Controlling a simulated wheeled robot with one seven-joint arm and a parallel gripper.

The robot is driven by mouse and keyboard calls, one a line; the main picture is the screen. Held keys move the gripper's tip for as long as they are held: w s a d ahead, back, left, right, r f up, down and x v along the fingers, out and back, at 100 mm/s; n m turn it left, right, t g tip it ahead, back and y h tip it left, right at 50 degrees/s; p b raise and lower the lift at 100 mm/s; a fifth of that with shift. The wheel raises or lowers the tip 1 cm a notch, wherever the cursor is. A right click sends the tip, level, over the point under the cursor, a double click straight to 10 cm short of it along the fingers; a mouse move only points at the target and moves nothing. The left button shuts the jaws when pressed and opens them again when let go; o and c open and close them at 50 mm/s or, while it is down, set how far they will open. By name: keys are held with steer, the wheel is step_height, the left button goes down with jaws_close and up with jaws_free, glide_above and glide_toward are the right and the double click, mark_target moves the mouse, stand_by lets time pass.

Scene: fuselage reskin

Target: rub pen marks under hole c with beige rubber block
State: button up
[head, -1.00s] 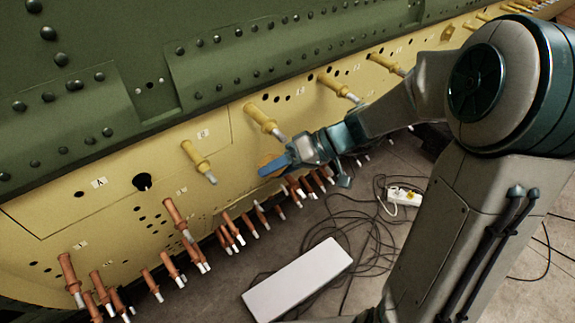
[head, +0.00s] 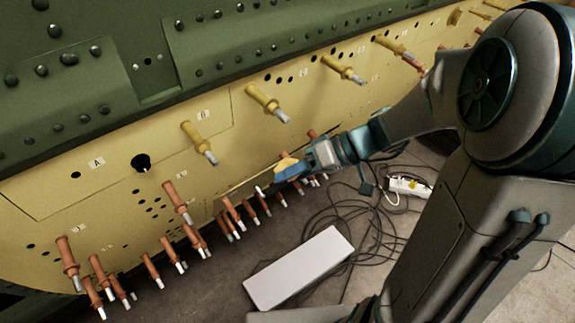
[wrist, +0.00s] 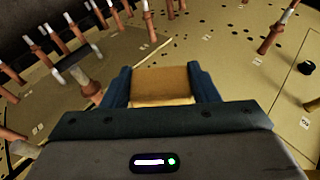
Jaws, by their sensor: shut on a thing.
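My gripper (head: 290,171) is shut on the beige rubber block (wrist: 160,84), which sits between its two blue fingers in the wrist view. In the head view the block (head: 287,161) shows as a small yellow-orange piece at the fingertips. It is by the lower part of the yellow skin panel (head: 240,140), near a row of copper-coloured pins; I cannot tell whether it touches the panel. A small label (head: 303,72) at upper right is too small to read surely as C. No pen marks can be made out.
Copper-coloured pins (head: 178,203) stick out along the lower panel, several close to my gripper. Yellow pins (head: 267,103) stick out above it. Labels A (head: 96,162) and B (head: 201,114) are to the left. A white box (head: 299,268), cables and a power strip (head: 410,187) lie on the floor.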

steer(key=shift+s+d, duration=0.15)
steer(key=shift+s, duration=0.05)
steer(key=shift+s+d+f+b, duration=0.2)
steer(key=shift+s+d, duration=0.2)
steer(key=shift+s, duration=0.2)
steer(key=shift+s+d+f+b, duration=0.2)
steer(key=shift+s+d, duration=0.2)
steer(key=shift+s, duration=0.15)
